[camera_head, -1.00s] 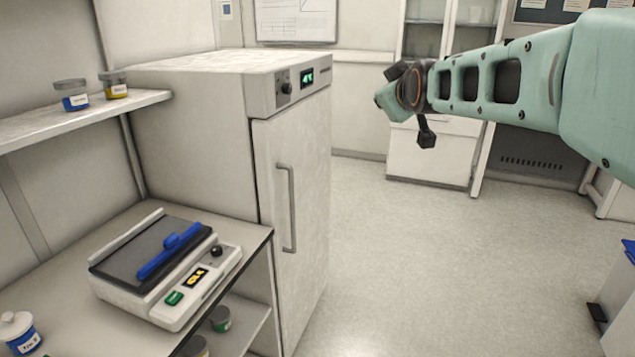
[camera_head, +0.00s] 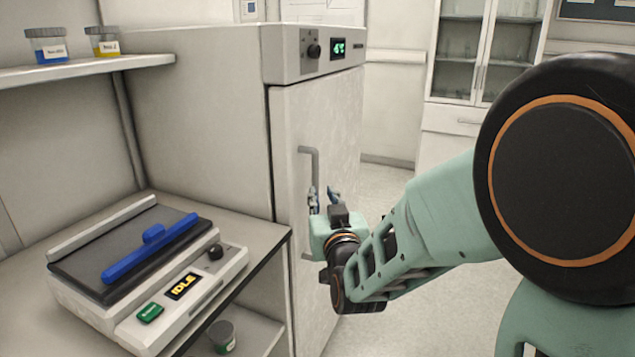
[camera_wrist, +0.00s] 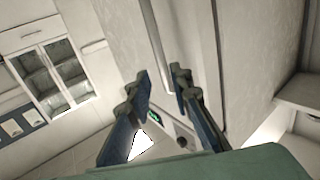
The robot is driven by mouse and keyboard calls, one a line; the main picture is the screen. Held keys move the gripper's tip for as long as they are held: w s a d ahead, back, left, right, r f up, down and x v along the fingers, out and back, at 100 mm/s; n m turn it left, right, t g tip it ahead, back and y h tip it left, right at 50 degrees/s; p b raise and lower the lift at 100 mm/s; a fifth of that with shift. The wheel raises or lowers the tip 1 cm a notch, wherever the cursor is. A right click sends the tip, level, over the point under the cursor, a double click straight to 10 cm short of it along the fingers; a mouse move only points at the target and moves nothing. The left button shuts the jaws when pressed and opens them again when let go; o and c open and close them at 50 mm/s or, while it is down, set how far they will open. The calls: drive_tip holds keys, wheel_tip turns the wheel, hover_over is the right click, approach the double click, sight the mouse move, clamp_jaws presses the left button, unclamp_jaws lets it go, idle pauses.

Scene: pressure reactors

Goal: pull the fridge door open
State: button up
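The fridge door (camera_head: 290,120) is shut on the tall white fridge (camera_head: 200,110) in the head view. Its grey vertical handle (camera_head: 315,165) shows at the top, while my gripper hides part of its lower length. My gripper (camera_head: 323,192) is at the handle's mid-height, its two fingers apart. In the wrist view, my gripper (camera_wrist: 162,73) is open, and the handle (camera_wrist: 156,40) runs into the gap between the fingers. I see no finger closed on the bar and cannot tell whether either touches it. The door surface (camera_wrist: 195,30) lies just beyond.
A bench left of the fridge holds a white device (camera_head: 190,290) with a blue bar (camera_head: 150,248). Two jars (camera_head: 47,45) stand on the shelf above. A glass-fronted cabinet (camera_head: 485,50) stands at the back. Pale floor (camera_head: 385,180) lies right of the fridge.

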sight(316, 178)
drive_tip(key=x, duration=1)
drive_tip(key=shift+w, duration=0.25)
drive_tip(key=shift+c, duration=0.2)
clamp_jaws()
